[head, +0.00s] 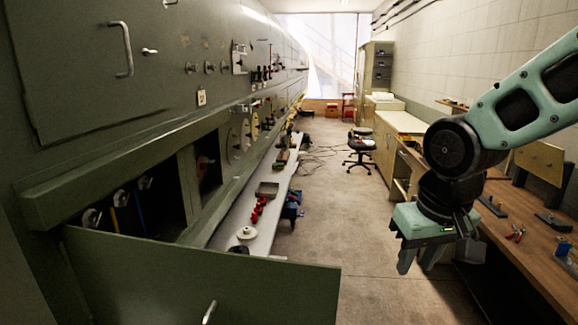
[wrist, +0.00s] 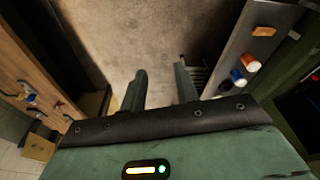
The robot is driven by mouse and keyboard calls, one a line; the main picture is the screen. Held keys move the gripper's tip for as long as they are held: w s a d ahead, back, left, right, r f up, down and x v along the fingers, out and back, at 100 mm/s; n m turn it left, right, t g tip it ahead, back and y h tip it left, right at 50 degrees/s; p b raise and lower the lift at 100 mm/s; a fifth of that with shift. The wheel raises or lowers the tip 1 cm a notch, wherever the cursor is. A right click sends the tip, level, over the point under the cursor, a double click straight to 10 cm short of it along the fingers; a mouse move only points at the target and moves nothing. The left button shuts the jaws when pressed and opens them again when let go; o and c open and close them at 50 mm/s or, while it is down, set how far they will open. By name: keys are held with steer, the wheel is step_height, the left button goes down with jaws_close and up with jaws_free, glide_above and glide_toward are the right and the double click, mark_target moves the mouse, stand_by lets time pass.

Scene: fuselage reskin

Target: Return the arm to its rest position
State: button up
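My gripper (head: 418,260) hangs from the green arm (head: 545,85) on the right of the head view, pointing down over the floor beside the wooden workbench. In the wrist view the two fingers of my gripper (wrist: 161,92) stand apart, with only bare floor between them. The gripper is open and holds nothing. The arm reaches in from the upper right edge of the head view and bends down at a dark round joint.
The wooden workbench (head: 530,262) with tools runs along the right. A green panelled wall (head: 90,80) fills the left, with a hinged panel (head: 200,285) standing out below. A narrow shelf (head: 235,222) holds small parts.

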steer(key=s+d+f+m, duration=0.1)
steer(key=s+d+f, duration=0.15)
steer(key=d, duration=0.35)
steer(key=s+d+f+m, duration=0.1)
steer(key=s+d+f, duration=0.15)
steer(key=d, duration=0.35)
steer(key=s+a+f+n+g+b, duration=0.1)
steer(key=s+a+f+n+b, duration=0.3)
steer(key=a+f+b, duration=0.5)
steer(key=s+a+f+n+g+b, duration=0.1)
steer(key=s+a+f+n+b, duration=0.3)
steer(key=s+a+f+b, duration=0.4)
step_height(320, 180, down, 4)
steer(key=a+b, duration=0.1)
steer(key=b, duration=0.4)
steer(key=shift+s+a, duration=0.2)
steer(key=shift+s, duration=0.1)
